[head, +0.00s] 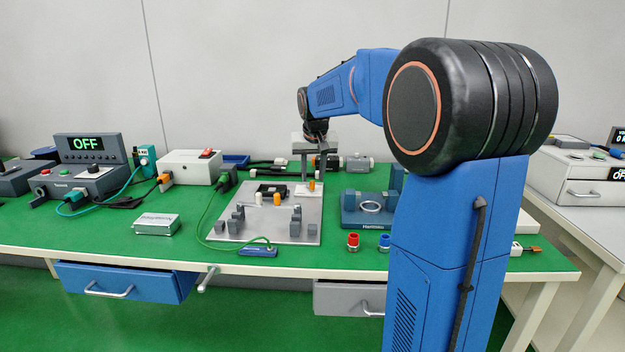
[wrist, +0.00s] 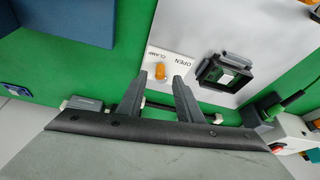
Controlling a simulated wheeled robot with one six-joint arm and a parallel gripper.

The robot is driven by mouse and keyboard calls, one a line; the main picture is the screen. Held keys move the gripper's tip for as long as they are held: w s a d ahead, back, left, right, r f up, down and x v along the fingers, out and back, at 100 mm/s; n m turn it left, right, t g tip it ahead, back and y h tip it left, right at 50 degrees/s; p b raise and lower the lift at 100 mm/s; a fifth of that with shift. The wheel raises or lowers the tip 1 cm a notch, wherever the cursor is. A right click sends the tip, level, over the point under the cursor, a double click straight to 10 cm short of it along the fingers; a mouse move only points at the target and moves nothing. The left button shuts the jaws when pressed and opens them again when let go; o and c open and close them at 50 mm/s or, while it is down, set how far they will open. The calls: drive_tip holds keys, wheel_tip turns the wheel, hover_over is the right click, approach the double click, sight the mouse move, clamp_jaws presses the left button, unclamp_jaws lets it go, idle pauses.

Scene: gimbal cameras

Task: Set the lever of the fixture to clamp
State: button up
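The fixture is a light grey plate (head: 270,225) on the green bench, and it also fills the top middle of the wrist view (wrist: 200,25). Its small orange lever (wrist: 160,70) stands on a white label with the words OPEN and CLAMP; in the picture it is closer to CLAMP. I cannot tell its setting for sure. In the head view the lever (head: 312,186) is just below my gripper (head: 312,176). In the wrist view my gripper (wrist: 159,77) is open, fingers apart, with the lever between the tips in the picture. Contact cannot be told.
A black square frame (wrist: 222,78) sits on the plate beside the lever. Grey blocks (head: 237,218) and white and orange pegs (head: 277,199) stand on the plate. A blue fixture (head: 365,212) is to its right, and a white box (head: 190,167) with a red switch to its left.

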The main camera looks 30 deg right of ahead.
sight(311, 184)
drive_tip(key=shift+x, duration=1.3)
clamp_jaws()
drive_tip(key=shift+d, duration=0.1)
drive_tip(key=shift+d+n+y, duration=0.3)
drive_tip(key=shift+n, duration=0.7)
